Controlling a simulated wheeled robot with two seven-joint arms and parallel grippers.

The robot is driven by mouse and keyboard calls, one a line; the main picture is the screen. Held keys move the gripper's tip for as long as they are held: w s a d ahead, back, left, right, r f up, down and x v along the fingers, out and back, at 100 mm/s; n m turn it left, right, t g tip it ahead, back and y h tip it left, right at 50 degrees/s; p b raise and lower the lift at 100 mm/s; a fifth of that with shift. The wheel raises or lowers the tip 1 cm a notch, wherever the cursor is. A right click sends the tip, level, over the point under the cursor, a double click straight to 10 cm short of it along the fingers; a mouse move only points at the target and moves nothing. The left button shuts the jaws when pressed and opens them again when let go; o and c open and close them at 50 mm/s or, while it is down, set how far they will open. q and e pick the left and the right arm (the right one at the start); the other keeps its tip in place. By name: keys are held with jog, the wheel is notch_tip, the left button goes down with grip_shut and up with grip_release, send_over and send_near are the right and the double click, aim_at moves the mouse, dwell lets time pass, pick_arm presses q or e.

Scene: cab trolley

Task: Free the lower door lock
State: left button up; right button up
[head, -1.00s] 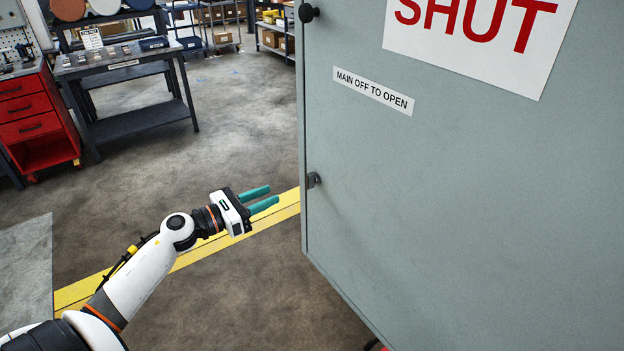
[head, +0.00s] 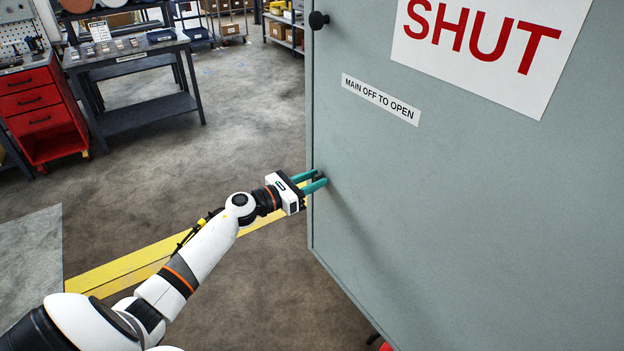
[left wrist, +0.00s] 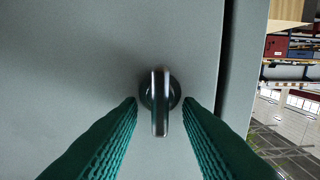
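The grey cabinet door (head: 450,220) fills the right of the head view. Its lower lock (head: 319,177) sits near the door's left edge, mostly hidden by my left gripper (head: 316,182). In the left wrist view the lock (left wrist: 160,102) is a dark round base with a shiny bar handle. The two green fingers of my left gripper (left wrist: 160,128) stand on either side of the handle, with a gap on each side. The gripper is open and holds nothing. My right gripper is not in view.
A black upper knob (head: 318,19) is on the door's upper left edge. Signs reading "SHUT" (head: 483,45) and "MAIN OFF TO OPEN" (head: 380,98) are on the door. A dark workbench (head: 130,65) and red drawer cabinet (head: 42,115) stand back left. The floor between is clear.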

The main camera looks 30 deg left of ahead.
pick_arm(q)
grip_shut()
jog(key=shift+n, duration=0.3)
jog(key=n, duration=0.5)
jog(key=n+p, duration=0.1)
jog(key=n, duration=0.5)
jog(key=a+f+n+p, duration=0.1)
jog(key=n, duration=0.5)
jog(key=shift+w+a, duration=0.1)
jog(key=shift+w, duration=0.1)
jog(key=shift+n, duration=0.3)
